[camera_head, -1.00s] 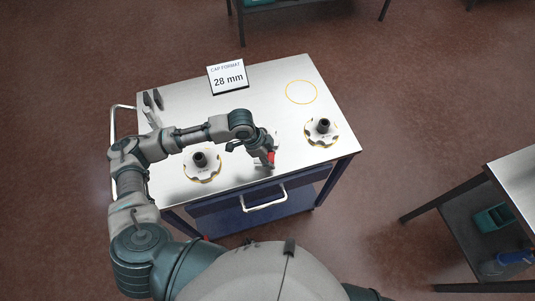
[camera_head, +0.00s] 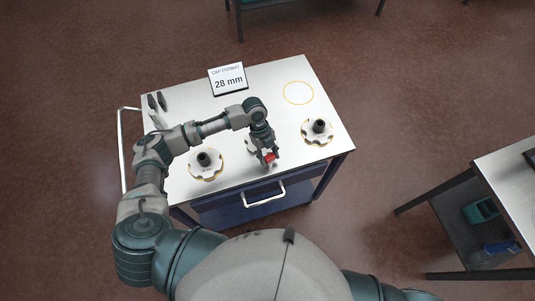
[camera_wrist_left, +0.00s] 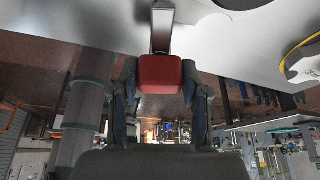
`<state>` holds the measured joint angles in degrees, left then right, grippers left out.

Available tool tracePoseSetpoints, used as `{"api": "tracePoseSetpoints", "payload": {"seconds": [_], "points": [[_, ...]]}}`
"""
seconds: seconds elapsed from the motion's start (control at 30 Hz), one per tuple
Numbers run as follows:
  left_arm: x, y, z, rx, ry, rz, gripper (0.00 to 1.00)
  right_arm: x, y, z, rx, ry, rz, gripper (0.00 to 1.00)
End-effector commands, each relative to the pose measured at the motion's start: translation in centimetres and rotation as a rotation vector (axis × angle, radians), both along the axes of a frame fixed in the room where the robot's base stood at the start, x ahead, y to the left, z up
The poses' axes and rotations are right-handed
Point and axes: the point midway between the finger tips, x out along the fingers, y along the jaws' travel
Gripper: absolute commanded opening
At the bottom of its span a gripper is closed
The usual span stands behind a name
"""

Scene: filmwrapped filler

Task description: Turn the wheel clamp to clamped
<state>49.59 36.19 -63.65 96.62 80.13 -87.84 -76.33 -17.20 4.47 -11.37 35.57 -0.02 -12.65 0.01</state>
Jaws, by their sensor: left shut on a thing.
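The wheel clamp shows as a red grip block (camera_head: 269,158) near the front edge of the cart top. In the left wrist view the red block (camera_wrist_left: 161,74) sits on the end of a grey metal lever (camera_wrist_left: 162,28). My left gripper (camera_head: 268,161) is shut on the red block, with one finger on each side of it in the left wrist view (camera_wrist_left: 161,88). The clamp's base is mostly hidden behind my gripper in the head view. My right gripper is not in view.
On the cart top (camera_head: 240,118), a white star wheel (camera_head: 208,172) stands left of my gripper and another (camera_head: 316,138) stands right. A "28 mm" sign (camera_head: 228,80) and an empty yellow ring (camera_head: 299,93) are farther back. Dark tools (camera_head: 157,101) lie at the back left.

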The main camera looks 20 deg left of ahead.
Motion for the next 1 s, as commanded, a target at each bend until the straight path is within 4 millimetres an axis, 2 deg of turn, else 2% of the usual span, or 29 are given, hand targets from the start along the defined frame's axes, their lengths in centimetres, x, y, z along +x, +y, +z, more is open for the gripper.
{"api": "tracePoseSetpoints", "payload": {"seconds": [0.03,0.4,1.0], "points": [[0.09,-0.53,0.42,-0.014,-0.004,-0.039,0.11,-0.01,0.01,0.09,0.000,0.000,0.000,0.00],[-0.07,-0.49,0.38,-0.013,-0.005,-0.259,0.11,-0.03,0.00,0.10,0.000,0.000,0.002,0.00],[-0.23,-0.34,0.30,-0.012,-0.002,-0.327,0.11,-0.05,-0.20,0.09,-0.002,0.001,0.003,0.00]]}}
